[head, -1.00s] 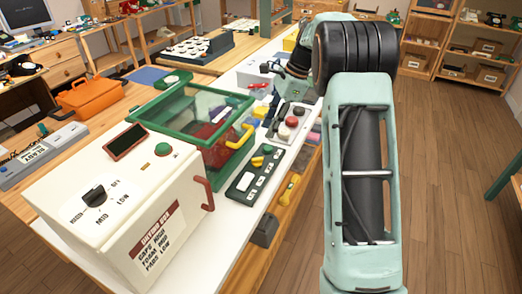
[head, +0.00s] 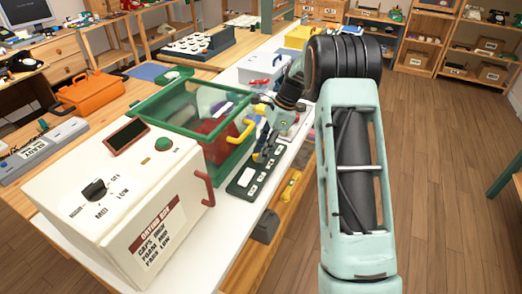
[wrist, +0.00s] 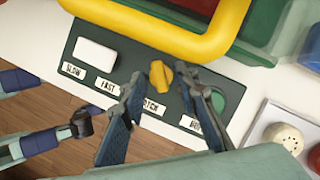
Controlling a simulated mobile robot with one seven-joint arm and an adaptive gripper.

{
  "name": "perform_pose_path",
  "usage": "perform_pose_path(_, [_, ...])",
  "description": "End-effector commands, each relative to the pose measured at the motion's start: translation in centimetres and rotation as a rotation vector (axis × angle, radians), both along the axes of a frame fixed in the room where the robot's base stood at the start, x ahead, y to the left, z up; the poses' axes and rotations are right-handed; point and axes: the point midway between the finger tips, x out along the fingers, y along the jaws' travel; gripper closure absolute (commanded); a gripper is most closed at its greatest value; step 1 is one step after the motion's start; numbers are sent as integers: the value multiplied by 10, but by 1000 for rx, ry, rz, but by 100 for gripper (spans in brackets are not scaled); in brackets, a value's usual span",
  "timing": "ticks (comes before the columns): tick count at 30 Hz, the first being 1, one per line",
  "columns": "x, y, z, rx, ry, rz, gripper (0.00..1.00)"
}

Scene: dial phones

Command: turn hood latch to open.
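The hood (head: 185,105) is a green-framed clear box with a yellow handle (head: 241,131); the handle crosses the top of the wrist view (wrist: 160,45). The latch is a yellow knob (wrist: 160,77) on a dark green panel (wrist: 85,80) in front of the hood, above a partly covered label ending in "TCH". My gripper (wrist: 163,76) is open, with one finger on each side of the knob. I cannot tell whether either finger touches it.
The panel also has a white button (wrist: 95,50), labels "SLOW" and "FAST", and a green button (wrist: 217,102) right of my fingers. A cream drying box (head: 120,200) stands at the near left. A tray with round pieces (wrist: 285,135) lies to the right. The wooden floor (head: 450,200) is clear.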

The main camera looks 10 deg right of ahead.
Motion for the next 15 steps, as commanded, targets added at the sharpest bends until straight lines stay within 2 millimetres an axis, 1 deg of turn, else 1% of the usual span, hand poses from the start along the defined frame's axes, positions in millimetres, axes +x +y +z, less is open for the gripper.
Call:
perform_pose_path(6, [0,0,0,0,0,0,72])
perform_pose_path(13, [0,0,0,0,0,0,97])
perform_pose_path(14, [0,0,0,0,0,0,100])
perform_pose_path(15, [0,0,0,0,0,0,100])
